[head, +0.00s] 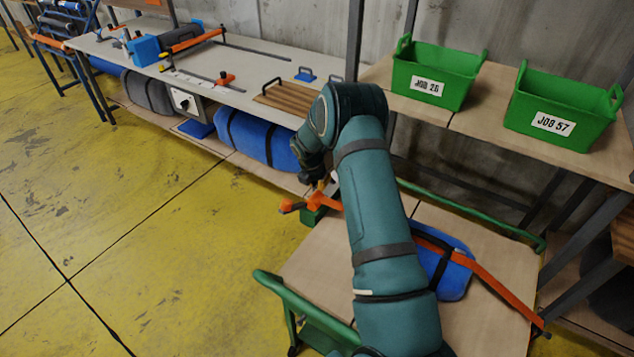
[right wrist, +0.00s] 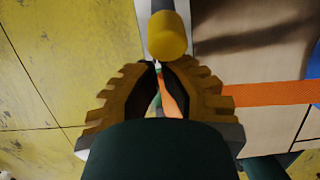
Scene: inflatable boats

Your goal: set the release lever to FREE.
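An orange handle-like piece (head: 318,203) sits on a green block at the left edge of the cart; I cannot tell for sure that it is the release lever. My right gripper (head: 326,185) is just above it, partly hidden by my arm. In the right wrist view the ribbed fingers of my right gripper (right wrist: 156,68) are drawn close together, with only a narrow gap. A yellow round-ended knob (right wrist: 167,36) on a grey bar lies just ahead of the fingertips. Orange shows through the gap. No FREE marking is readable. My left gripper is not in view.
The green-railed cart (head: 310,262) carries a blue bundle (head: 455,275) under an orange strap (head: 495,290). Green bins (head: 436,72) stand on a shelf at right. A workbench (head: 255,65) with tools runs along the wall. The yellow floor at left is clear.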

